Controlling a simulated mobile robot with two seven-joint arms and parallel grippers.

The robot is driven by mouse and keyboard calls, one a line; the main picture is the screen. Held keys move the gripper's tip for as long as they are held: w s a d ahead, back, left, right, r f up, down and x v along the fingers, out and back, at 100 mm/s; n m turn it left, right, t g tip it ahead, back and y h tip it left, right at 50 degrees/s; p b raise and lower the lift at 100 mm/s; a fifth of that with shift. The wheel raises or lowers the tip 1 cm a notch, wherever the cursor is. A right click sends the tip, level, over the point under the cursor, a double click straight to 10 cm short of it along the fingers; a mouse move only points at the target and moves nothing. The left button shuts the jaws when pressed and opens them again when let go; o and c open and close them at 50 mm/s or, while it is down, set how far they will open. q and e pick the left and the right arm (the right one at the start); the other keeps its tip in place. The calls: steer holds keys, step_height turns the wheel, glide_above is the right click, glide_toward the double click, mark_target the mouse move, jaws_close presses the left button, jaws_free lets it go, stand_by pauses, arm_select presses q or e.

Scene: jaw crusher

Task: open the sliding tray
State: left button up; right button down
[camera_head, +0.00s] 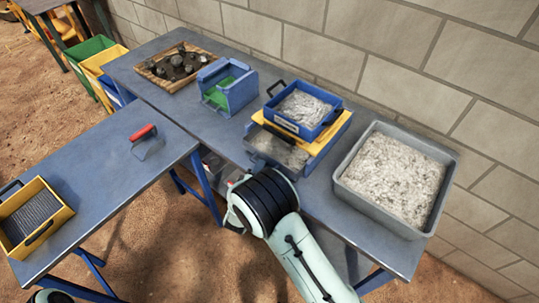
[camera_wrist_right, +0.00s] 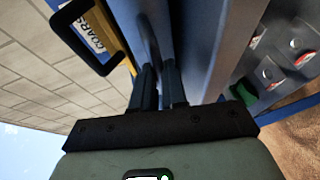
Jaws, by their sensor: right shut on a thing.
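The sliding tray (camera_head: 259,141) is grey, with grey grit in it, and juts out at the front from under a yellow frame (camera_head: 325,146). A blue box (camera_head: 304,126) of pale grit sits on top of the frame. In the wrist view, the blue box shows its black handle (camera_wrist_right: 72,38) and a label partly reading "COARS". My right gripper (camera_wrist_right: 160,82) is shut on the tray's front part, a thin dark piece between its fingers. In the head view, my right wrist hides the fingers. My left gripper is out of view; only a bit of my left arm shows at the bottom left.
On the bench (camera_head: 240,150) are a large grey tray of grit (camera_head: 433,207), an open blue box (camera_head: 228,87) and a wooden tray of rocks (camera_head: 180,66). A near table holds a red-handled tool (camera_head: 143,133) and a yellow sieve box (camera_head: 37,217). A block wall stands behind.

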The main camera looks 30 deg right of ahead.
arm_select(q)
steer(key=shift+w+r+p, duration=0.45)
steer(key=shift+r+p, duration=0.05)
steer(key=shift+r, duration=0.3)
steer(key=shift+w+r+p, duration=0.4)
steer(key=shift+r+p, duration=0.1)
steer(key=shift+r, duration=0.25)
arm_select(e)
steer(key=s+a, duration=0.3)
steer(key=a, duration=0.5)
steer(key=shift+s, duration=0.15)
steer(key=c, duration=1.4)
jaws_free()
steer(key=shift+c, duration=0.2)
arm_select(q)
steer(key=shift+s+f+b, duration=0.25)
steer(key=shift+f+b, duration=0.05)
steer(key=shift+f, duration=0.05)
arm_select(e)
steer(key=v, duration=1.3)
steer(key=shift+s, duration=0.2)
steer(key=shift+a+r, duration=0.1)
